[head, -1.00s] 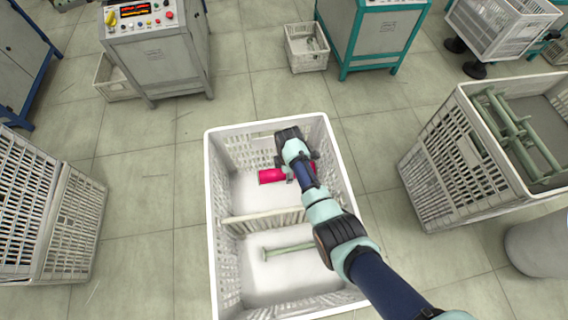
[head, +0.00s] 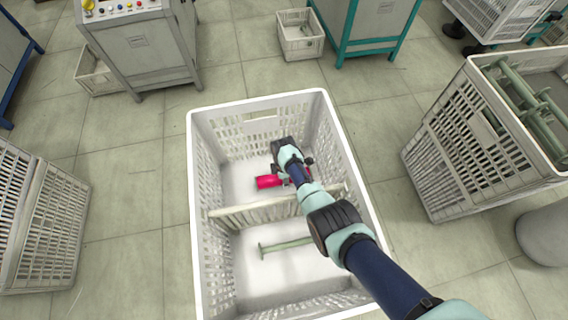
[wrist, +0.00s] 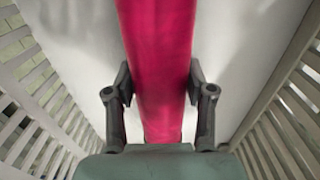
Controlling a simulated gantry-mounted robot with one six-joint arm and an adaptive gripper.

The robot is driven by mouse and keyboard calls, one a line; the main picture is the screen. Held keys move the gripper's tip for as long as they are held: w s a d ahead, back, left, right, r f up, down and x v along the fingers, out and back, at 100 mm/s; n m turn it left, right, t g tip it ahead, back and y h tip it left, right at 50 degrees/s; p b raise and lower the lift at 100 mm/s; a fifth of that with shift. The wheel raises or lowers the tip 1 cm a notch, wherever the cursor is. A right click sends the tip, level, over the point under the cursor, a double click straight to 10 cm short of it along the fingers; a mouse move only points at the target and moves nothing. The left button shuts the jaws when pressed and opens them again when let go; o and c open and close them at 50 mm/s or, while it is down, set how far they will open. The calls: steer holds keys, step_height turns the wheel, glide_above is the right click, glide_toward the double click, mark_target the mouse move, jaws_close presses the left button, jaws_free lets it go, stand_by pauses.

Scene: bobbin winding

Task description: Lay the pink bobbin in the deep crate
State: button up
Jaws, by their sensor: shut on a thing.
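The pink bobbin (head: 268,181) is inside the far compartment of the white deep crate (head: 196,215), lying roughly level. My gripper (head: 283,178) reaches down into that compartment and is shut on the bobbin around its middle. In the wrist view the bobbin (wrist: 158,50) runs between the two dark fingers of my gripper (wrist: 160,92), with a finger against each side. The arm hides the bobbin's right part in the head view. I cannot tell whether the bobbin touches the crate floor.
A divider (head: 240,214) splits the crate. A pale green bobbin (head: 285,246) lies in the near compartment. Another crate (head: 450,150) with several green bobbins stands at the right, and a slatted crate (head: 40,220) at the left. Machines stand behind.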

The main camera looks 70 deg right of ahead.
steer(key=shift+w+d, duration=0.1)
steer(key=o, duration=0.9)
steer(key=shift+f, duration=0.1)
steer(key=o, duration=0.5)
steer(key=shift+c, duration=0.2)
step_height(320, 180, up, 12)
steer(key=p, duration=0.8)
steer(key=shift+r, duration=0.25)
